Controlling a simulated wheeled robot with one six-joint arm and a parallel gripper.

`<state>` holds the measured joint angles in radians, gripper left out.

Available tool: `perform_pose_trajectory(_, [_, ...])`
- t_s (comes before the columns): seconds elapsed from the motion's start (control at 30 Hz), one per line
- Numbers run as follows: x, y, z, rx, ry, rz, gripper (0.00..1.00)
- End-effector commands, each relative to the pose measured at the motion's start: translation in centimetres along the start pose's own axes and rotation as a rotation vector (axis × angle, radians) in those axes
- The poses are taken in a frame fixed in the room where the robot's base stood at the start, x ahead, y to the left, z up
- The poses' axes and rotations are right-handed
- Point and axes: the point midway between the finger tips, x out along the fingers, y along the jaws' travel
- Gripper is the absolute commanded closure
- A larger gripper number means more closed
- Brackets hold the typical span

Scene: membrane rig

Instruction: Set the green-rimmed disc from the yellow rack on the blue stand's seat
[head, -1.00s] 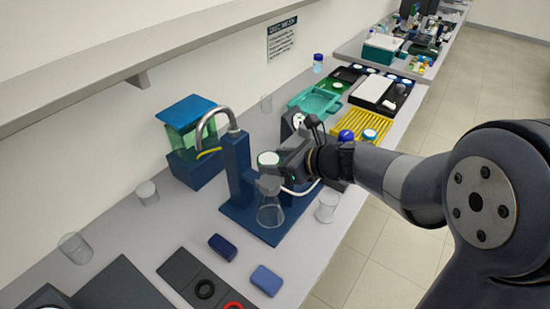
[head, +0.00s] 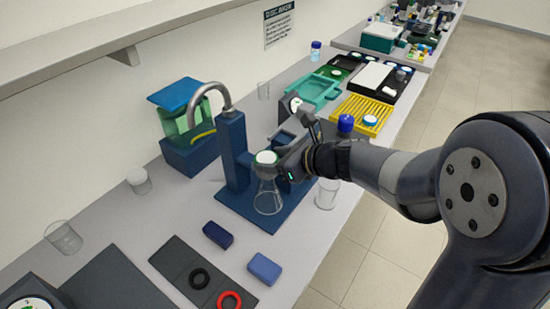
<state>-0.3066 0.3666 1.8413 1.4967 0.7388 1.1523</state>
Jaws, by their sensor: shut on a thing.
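The green-rimmed white disc (head: 266,157) is level, at the tip of my gripper (head: 277,160). My gripper is shut on its right edge. The disc is over the seat of the blue stand (head: 234,150), directly above the glass flask (head: 268,197). The disc and gripper hide most of the seat, so I cannot tell whether the disc touches it. The yellow rack (head: 355,106) is farther back on the bench, with a white-topped, blue-sided item (head: 370,121) at its near right corner.
A curved metal pipe (head: 208,90) rises behind the column. Two blue blocks (head: 217,235) (head: 264,268) and a dark mat (head: 180,262) with rings lie in front.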

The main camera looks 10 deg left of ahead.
Motion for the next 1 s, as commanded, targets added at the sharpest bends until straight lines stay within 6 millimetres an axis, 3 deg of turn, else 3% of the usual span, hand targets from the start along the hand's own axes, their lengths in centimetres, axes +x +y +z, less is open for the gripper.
perform_pose_trajectory(0.6, [0.17, 0.00, -0.30, 0.000, 0.000, 0.000, 0.69])
perform_pose_trajectory(0.63, [0.15, 0.00, -0.26, 0.000, 0.000, 0.000, 0.45])
perform_pose_trajectory(0.9, [0.13, -0.08, -0.24, 0.000, 0.000, -0.002, 0.23])
perform_pose_trajectory(1.0, [0.12, -0.15, -0.22, 0.000, 0.000, -0.004, 0.21])
